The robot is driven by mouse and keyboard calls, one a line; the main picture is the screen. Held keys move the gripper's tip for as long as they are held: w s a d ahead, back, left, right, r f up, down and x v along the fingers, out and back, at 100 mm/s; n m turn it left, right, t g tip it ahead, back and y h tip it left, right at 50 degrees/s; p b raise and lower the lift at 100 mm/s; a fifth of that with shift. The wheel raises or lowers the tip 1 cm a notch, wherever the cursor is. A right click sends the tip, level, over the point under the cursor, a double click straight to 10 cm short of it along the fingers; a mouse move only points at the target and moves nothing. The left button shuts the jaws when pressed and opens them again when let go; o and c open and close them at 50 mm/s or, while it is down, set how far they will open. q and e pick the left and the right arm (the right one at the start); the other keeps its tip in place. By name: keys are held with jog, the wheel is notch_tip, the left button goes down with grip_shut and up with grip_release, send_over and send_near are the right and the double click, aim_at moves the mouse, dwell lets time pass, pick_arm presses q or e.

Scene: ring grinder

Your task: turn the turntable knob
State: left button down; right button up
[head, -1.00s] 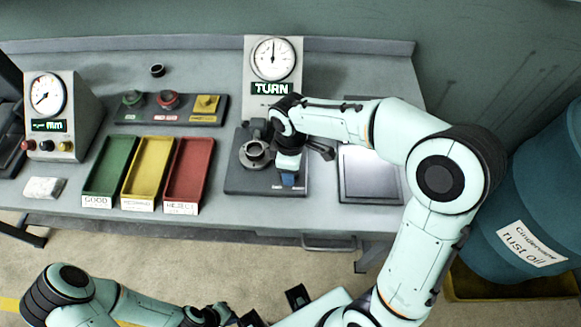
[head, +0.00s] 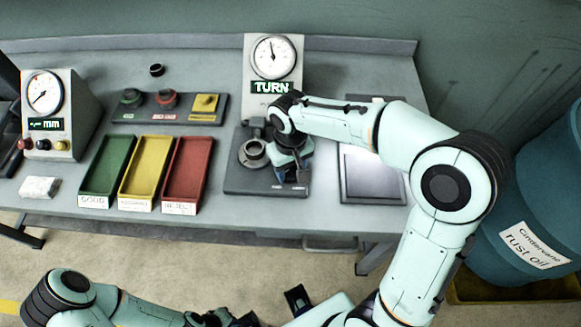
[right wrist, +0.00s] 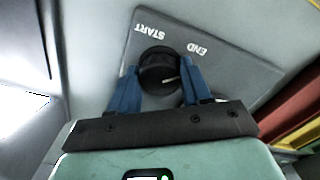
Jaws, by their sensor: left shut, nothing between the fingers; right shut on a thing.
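The black turntable knob (right wrist: 158,72) sits on a grey plate in the right wrist view, below the START and END labels. A pale pointer line on it lies toward the lower right of its face. The blue fingers of my right gripper (right wrist: 160,85) are shut on the knob, one on each side. In the head view my right gripper (head: 291,172) is over the right part of the turntable base (head: 240,186) and hides the knob. The round turntable (head: 254,152) shows just left of it. My left gripper (head: 240,319) is low at the bottom edge, away from the bench.
A dial gauge (head: 273,56) with a TURN display stands behind the turntable. Green (head: 106,165), yellow (head: 145,167) and red (head: 188,168) trays lie to the left. A blue oil drum (head: 545,190) stands right of the bench.

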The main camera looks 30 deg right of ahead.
aim_at(290, 170)
pick_arm(q)
jog(key=shift+f, duration=0.15)
pick_arm(e)
jog(key=shift+w+r+m, duration=0.1)
jog(key=shift+m, duration=1)
jog(key=o, duration=1.1)
jog(key=shift+c, duration=0.2)
pick_arm(q)
jog(key=shift+w+r+p, duration=0.3)
jog(key=shift+r+p, duration=0.15)
jog(key=shift+r, duration=0.15)
jog(key=shift+w+r+p, duration=0.25)
jog(key=shift+r+p, duration=0.2)
jog(key=shift+r, duration=0.1)
pick_arm(e)
notch_tip(290, 170, up, 13)
jog(key=shift+r, duration=0.2)
